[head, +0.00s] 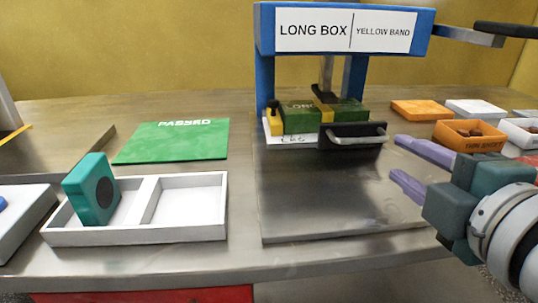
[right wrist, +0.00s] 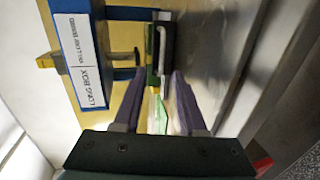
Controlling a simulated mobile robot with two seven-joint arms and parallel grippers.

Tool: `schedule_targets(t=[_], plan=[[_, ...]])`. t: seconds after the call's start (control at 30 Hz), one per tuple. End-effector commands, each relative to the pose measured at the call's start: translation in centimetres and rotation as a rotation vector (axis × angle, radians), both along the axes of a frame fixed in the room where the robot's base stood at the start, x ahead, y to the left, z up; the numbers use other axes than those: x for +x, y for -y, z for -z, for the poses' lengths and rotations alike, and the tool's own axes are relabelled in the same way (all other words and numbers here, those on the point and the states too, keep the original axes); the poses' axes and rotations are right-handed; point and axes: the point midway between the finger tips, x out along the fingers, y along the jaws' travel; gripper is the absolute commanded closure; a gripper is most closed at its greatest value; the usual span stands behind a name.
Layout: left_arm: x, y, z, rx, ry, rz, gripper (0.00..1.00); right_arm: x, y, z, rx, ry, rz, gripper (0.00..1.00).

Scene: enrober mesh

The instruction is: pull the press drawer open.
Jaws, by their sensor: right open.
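The press (head: 267,45) is a blue frame with a sign reading "LONG BOX | YELLOW BAND". Its drawer (head: 330,134) has a dark front with a pale bar handle (head: 358,138). A green box with a yellow band (head: 300,120) sits behind the drawer front, under the press. My right gripper (head: 396,157) is open and empty, its purple fingers pointing left, just right of the handle and apart from it. In the right wrist view, the handle (right wrist: 170,45) lies ahead of the fingertips (right wrist: 156,80). My left gripper is not in view.
A metal plate (head: 330,205) in front of the drawer is clear. A white two-compartment tray (head: 140,235) holds a teal block (head: 92,188) at left. A green mat (head: 172,145) lies behind it. Orange (head: 470,133) and white boxes stand at right, behind my right gripper.

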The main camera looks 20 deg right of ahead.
Motion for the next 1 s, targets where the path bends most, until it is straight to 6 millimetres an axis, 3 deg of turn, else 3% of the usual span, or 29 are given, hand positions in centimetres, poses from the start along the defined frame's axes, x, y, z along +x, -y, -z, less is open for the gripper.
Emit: schedule_targets(t=[0.03, 0.27, 0.7, 1.0], plan=[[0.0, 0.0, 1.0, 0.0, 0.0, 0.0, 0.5, 0.1, 0.0, 0.9, -0.015, 0.006, -0.004, 0.59], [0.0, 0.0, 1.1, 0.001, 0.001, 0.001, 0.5, 1.8, 0.4, 1.0, -0.032, 0.013, -0.011, 0.59], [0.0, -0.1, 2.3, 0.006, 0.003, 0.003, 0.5, 8.7, 2.0, 2.6, -0.029, 0.012, -0.01, 0.59], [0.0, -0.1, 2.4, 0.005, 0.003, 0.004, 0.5, 9.6, 2.2, 2.7, -0.027, 0.01, -0.01, 0.59]])
